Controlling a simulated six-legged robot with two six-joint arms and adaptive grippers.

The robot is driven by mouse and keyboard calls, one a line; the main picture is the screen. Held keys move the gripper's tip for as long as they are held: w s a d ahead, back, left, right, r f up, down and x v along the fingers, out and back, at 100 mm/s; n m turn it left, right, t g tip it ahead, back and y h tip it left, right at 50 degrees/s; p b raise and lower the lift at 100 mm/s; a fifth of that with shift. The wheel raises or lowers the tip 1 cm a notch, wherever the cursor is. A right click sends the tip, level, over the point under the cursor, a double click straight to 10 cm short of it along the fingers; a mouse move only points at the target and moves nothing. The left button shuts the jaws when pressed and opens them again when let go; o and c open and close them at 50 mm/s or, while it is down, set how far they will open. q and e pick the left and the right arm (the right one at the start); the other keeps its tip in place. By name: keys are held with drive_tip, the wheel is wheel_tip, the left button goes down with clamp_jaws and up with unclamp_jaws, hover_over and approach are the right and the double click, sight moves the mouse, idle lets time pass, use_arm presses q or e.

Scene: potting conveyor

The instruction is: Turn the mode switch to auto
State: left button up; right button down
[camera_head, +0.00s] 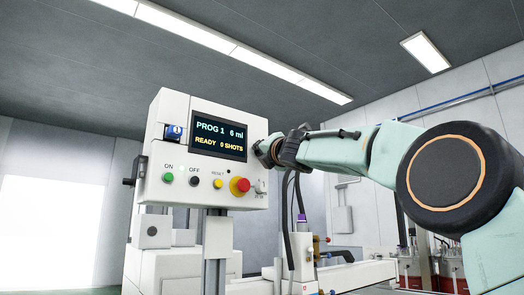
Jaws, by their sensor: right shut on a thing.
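The white control box (175,110) stands left of centre, with its front panel facing me. My right gripper (264,150) reaches in from the right and is shut at the panel's right edge, beside the display. Its fingers and wrist cover what they hold; by its place on the panel I take it for the mode switch. The switch's knob and its position cannot be made out. A small light fitting with an unreadable label (260,187) shows below the gripper. My left gripper is not in view.
The display (219,136) reads PROG 1, 6 ml, READY, 0 SHOTS. Below it are a green button (168,177), a black button (195,181), a yellow button (218,184) and a red emergency stop (240,185). A blue switch (174,132) is at the left.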

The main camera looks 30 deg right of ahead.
drive_tip(key=shift+s+r+m+g+h+p, duration=0.1)
drive_tip(key=shift+r+m+g+h+p, duration=0.2)
drive_tip(key=shift+m+p, duration=0.7)
drive_tip(key=shift+s+r+m+g+h+p, duration=0.2)
drive_tip(key=shift+m+g+p, duration=0.3)
drive_tip(key=shift+m, duration=0.9)
drive_tip(key=shift+w+r+m+g+h+p, duration=0.15)
drive_tip(key=shift+m+g+h+p, duration=0.15)
drive_tip(key=shift+m+p, duration=0.7)
drive_tip(key=shift+m, duration=0.3)
drive_tip(key=shift+f, duration=0.1)
